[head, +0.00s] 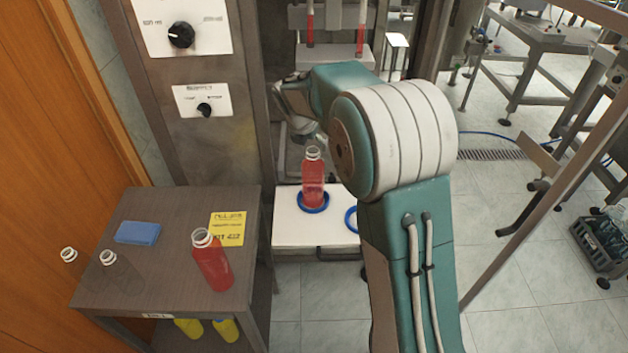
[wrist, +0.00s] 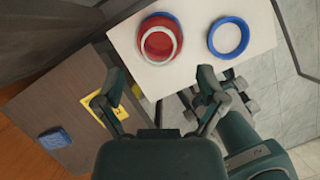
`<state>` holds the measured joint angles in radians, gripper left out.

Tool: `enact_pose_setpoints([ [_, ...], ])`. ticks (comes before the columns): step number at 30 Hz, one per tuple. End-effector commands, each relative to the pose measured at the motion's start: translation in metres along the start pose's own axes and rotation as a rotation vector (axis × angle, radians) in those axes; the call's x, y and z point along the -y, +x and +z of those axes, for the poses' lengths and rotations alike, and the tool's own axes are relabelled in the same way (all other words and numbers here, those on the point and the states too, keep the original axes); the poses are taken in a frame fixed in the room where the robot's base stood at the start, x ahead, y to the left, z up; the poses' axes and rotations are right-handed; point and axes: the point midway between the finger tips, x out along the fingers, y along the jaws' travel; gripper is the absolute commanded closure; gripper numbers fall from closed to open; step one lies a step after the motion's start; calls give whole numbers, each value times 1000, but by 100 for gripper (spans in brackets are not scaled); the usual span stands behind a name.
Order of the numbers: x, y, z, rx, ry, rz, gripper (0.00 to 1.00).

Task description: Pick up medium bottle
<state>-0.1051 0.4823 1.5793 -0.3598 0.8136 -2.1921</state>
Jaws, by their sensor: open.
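A red-filled bottle (head: 313,182) with a clear open neck stands upright in a blue ring (head: 313,205) on a white platform. In the wrist view the same bottle (wrist: 154,43) shows from above, its pale rim just beyond my fingertips. Another red-filled bottle (head: 212,265) stands on the brown side table. Two clear bottles, one nearer (head: 117,270) and one at the left edge (head: 70,258), show no red contents. No label shows which one is medium. My gripper (wrist: 162,82) is open and empty, above the platform; in the head view my arm partly hides it.
The side table (head: 160,215) also bears a blue block (head: 138,232) and a yellow card (head: 228,229); yellow bottles stand below. An empty blue ring (wrist: 228,37) lies beside the bottle. A machine panel (head: 205,100) rises behind. A crate (head: 600,240) sits far right.

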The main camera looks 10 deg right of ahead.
Motion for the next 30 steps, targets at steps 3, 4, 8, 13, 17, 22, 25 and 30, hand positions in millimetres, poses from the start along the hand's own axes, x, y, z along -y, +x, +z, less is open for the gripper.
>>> enact_pose_setpoints([
  [3, 0, 17, -1, -3, -1, -4, 10],
  [4, 0, 22, 0, -2, -1, -4, 10],
  [8, 0, 41, 0, -1, -1, -3, 10],
  [13, 0, 46, 0, 0, -1, -1, 10],
  [17, 1, 46, 0, 0, 0, -1, 23],
  [22, 1, 46, 0, 0, 0, -1, 99],
  [25, 0, 46, 0, -1, -1, -2, 100],
  [30, 0, 46, 0, 0, 0, -1, 100],
])
